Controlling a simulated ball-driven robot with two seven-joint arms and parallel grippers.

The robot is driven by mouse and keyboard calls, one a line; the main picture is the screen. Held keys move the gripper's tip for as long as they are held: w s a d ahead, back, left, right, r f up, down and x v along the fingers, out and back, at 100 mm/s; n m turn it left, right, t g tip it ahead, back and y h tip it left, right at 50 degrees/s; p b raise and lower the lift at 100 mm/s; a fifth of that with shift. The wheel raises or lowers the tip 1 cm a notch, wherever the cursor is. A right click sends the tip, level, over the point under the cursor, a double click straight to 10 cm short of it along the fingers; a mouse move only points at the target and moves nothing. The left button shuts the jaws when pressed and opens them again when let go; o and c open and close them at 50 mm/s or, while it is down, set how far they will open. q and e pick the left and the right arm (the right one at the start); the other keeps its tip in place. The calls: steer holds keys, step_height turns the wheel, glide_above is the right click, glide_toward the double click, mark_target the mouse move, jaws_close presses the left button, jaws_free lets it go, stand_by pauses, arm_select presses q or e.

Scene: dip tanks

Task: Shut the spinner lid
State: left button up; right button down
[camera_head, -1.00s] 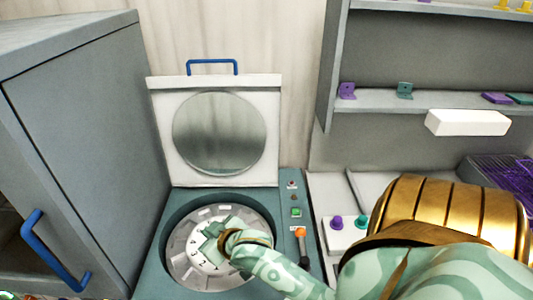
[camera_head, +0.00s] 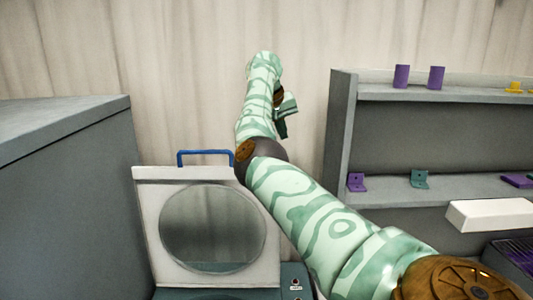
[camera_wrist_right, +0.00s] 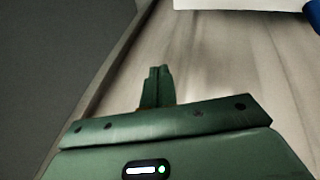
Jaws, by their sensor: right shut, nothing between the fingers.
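The spinner lid (camera_head: 150,215) stands open and upright, a white panel with a round dark window. Its blue handle (camera_head: 205,152) is on the top edge. My right gripper (camera_head: 287,110) is raised above and to the right of the lid, apart from it. In the right wrist view its fingers (camera_wrist_right: 157,85) are together and empty. That view also shows a white edge at the top, seemingly the lid (camera_wrist_right: 240,4), and a bit of blue, seemingly its handle (camera_wrist_right: 314,14). The drum is out of view below. My left gripper is not in view.
A grey cabinet (camera_head: 70,200) stands close on the left. A grey shelf unit (camera_head: 342,130) with purple, teal and yellow parts is on the right. A white box (camera_head: 490,214) juts out at its lower shelf. The wall (camera_head: 200,60) is behind the lid.

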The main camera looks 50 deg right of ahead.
steer(key=w+a+r+m+t+y, duration=0.1)
steer(key=w+a+r+t+y, duration=0.1)
steer(key=w+a, duration=0.1)
steer(key=a+p+x, duration=0.1)
steer(key=x, duration=0.9)
steer(key=s+a+p, duration=0.2)
steer(key=a, duration=0.1)
steer(key=shift+s+y, duration=0.25)
steer(key=shift+y, duration=0.05)
steer(key=shift+a, duration=0.15)
